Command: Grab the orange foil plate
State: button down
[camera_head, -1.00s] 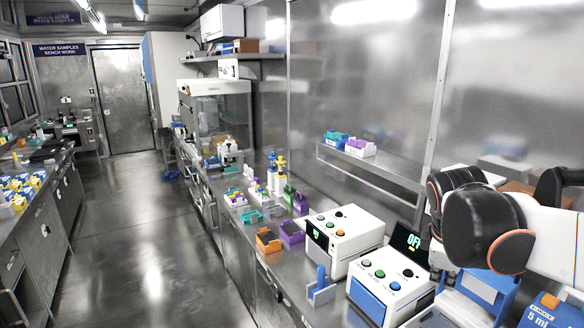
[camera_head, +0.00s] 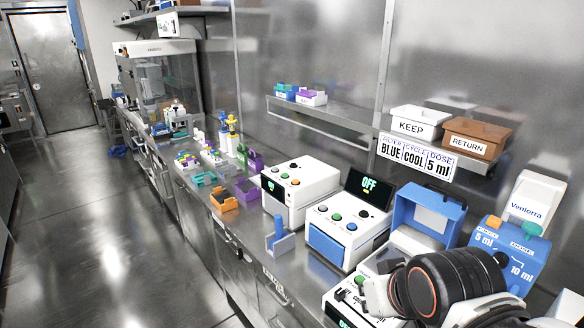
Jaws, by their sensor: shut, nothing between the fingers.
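A small orange item with a dark top (camera_head: 223,200), which looks like the orange foil plate in its holder, sits on the steel bench near its front edge, left of centre. A purple one of similar shape (camera_head: 247,190) stands just right of it. My arm shows only as a large black joint with an orange ring at the lower right, well away from the orange item. My gripper cannot be made out in this view.
White devices with buttons (camera_head: 300,195) (camera_head: 345,230) stand right of the plates. A blue upright holder (camera_head: 280,238) is at the bench front. A blue open-lidded box (camera_head: 428,215) and dose dispenser (camera_head: 508,262) stand farther right. A wall shelf (camera_head: 335,118) holds bins. The floor at left is clear.

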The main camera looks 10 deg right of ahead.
aim_at(223, 199)
jog(key=z, duration=0.7)
jog(key=j+z, duration=0.3)
jog(key=z, duration=0.2)
jog(key=j+z, duration=0.35)
jog(key=z, duration=0.15)
jog(key=k+j+z, duration=0.1)
jog(key=j, duration=0.35)
jog(key=k+j+z, duration=0.15)
jog(key=j, duration=0.3)
jog(key=k+j+z, duration=0.1)
jog(key=j, duration=0.35)
jog(key=k+j+z, duration=0.15)
jog(key=j, duration=0.3)
jog(key=k+j+z, duration=0.1)
jog(key=k+j, duration=0.15)
jog(key=j, duration=0.15)
jog(key=k+j+z, duration=0.1)
jog(key=k+j, duration=0.15)
jog(key=j, duration=0.1)
